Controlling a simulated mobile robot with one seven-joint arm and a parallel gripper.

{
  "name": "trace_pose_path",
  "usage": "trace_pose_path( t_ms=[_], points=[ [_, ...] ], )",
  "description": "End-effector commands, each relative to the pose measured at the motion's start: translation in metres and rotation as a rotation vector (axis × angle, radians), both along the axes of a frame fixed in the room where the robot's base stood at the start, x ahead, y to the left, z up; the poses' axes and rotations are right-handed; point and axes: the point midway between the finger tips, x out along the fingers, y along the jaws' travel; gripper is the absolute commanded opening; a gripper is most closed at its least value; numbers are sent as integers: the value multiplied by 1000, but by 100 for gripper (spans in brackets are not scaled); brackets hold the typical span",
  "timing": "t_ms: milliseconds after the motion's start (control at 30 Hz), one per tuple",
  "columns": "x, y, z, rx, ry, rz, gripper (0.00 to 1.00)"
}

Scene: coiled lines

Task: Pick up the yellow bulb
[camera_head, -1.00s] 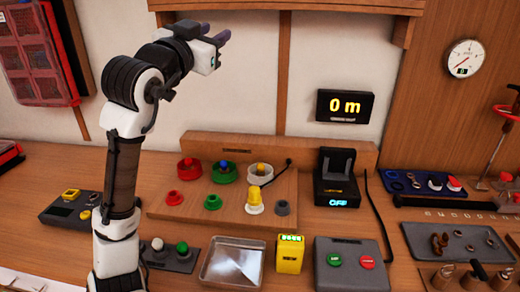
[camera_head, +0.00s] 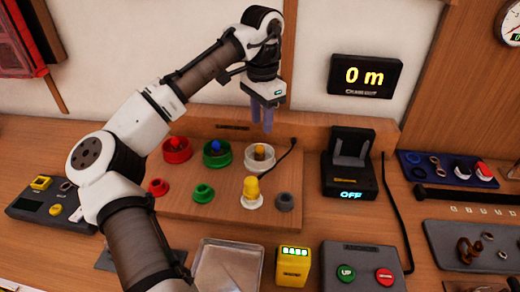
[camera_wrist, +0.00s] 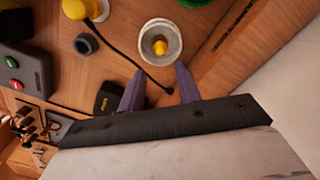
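Two yellow pieces show on the wooden board. One is a larger yellow bulb (camera_head: 251,187) standing in a white base at the front; it also shows at the top left of the wrist view (camera_wrist: 80,8). The other is a small yellow knob (camera_head: 260,153) inside a white ring-shaped cup, seen at upper middle in the wrist view (camera_wrist: 160,46). My gripper (camera_head: 262,126) points down above and just behind the white cup, touching neither piece. In the wrist view its fingers (camera_wrist: 160,82) are spread apart with nothing between them.
Red (camera_head: 176,150) and green (camera_head: 217,154) cups stand left of the white cup. A black cable (camera_head: 279,164) runs close beside the bulb. A grey ring (camera_head: 285,202) sits to its right. A black OFF device (camera_head: 348,175) stands further right, and a raised wooden ledge (camera_head: 305,133) lies behind.

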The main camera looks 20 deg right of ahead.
Motion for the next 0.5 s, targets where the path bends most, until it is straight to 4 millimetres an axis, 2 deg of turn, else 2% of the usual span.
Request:
trace_pose_path(
  t_ms=[100,367,500],
  points=[
    [0,1,-19,1,0,0,34],
    [0,2,-38,-1,0,0,34],
    [-1,6,-57,1,-1,1,34]
  ],
)
